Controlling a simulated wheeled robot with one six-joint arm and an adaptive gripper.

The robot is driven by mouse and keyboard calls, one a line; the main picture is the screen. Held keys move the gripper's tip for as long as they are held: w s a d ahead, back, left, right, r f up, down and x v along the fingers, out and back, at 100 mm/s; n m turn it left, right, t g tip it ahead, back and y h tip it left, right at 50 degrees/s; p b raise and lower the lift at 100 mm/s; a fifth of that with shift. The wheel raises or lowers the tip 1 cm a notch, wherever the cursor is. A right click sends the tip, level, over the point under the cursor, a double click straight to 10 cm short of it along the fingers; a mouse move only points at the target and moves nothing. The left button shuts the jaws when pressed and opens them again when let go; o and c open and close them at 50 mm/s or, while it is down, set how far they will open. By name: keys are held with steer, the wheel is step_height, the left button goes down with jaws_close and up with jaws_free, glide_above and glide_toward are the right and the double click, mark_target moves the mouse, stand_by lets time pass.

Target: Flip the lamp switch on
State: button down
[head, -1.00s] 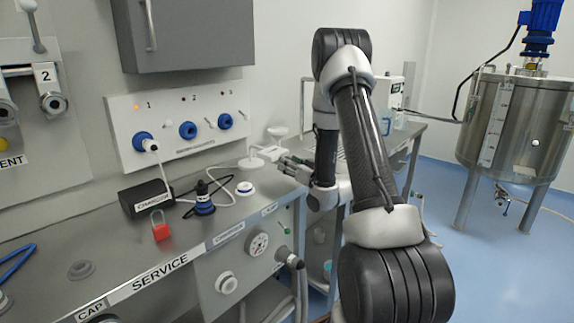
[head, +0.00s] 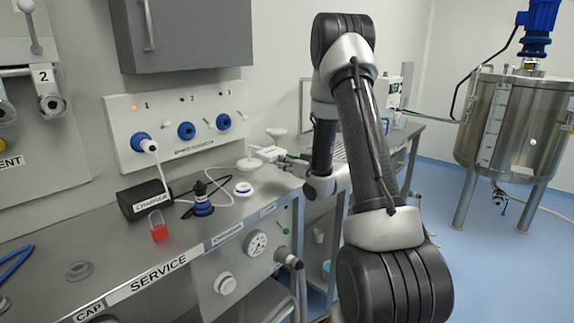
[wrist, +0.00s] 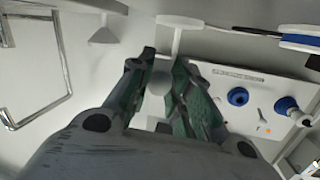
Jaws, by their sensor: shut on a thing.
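A small white lamp (head: 249,162) stands at the back right corner of the service bench, with a pale disc-shaped head (head: 276,131) and a white block (head: 269,152) beside it. My gripper (head: 283,159) reaches in from the right at the block. In the wrist view my gripper (wrist: 163,62) has its two dark green fingers close together around a pale rounded piece (wrist: 160,82). A white T-shaped part (wrist: 178,24) shows just beyond the fingertips. I cannot make out the lamp switch itself or its position; the fingers hide part of this area.
The wall panel (head: 170,108) has several blue-ringed sockets and a lit orange light at 1. A black charger box (head: 145,199), a red padlock (head: 159,230) and a dark blue-ringed device (head: 203,200) sit on the bench. A steel tank (head: 515,135) stands at right.

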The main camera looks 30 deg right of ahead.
steer(key=shift+s+d+r+g+h, duration=0.15)
steer(key=shift+r+g, duration=0.15)
steer(key=shift+g, duration=0.4)
steer(key=shift+w+a+r+g+h, duration=0.15)
steer(key=shift+r+g, duration=0.1)
steer(key=shift+g, duration=0.45)
steer(key=shift+s+d, duration=0.1)
steer(key=c, duration=1.3)
jaws_free()
steer(key=v, duration=0.7)
steer(key=shift+s+r, duration=0.1)
steer(key=shift+s, duration=0.1)
